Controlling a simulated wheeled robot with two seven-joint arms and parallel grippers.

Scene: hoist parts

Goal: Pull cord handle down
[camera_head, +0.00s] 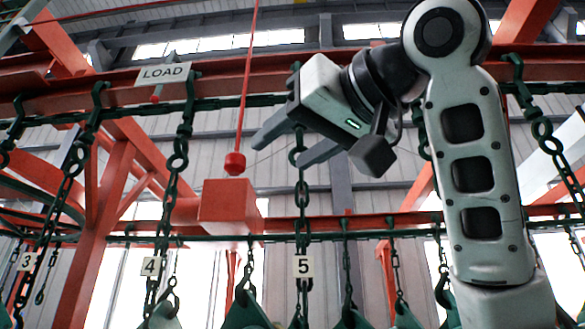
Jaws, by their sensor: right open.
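A thin red cord (246,90) hangs from the top of the view, leaning slightly. At its lower end is a round red handle (235,163), just above a red box (228,205) in the picture. My right gripper (280,152) is open, with its two dark fingers pointing down and left toward the handle. Its fingertips are to the right of the handle and appear apart from it; nothing is between them. How far they are from it in depth I cannot tell. My left gripper is not in view.
Dark chains hang in a row from a red beam (225,72), with number tags such as 4 (152,266) and 5 (303,267). One chain hangs behind my right gripper. A LOAD sign (164,74) is on the beam. Green hoist parts (247,312) hang below.

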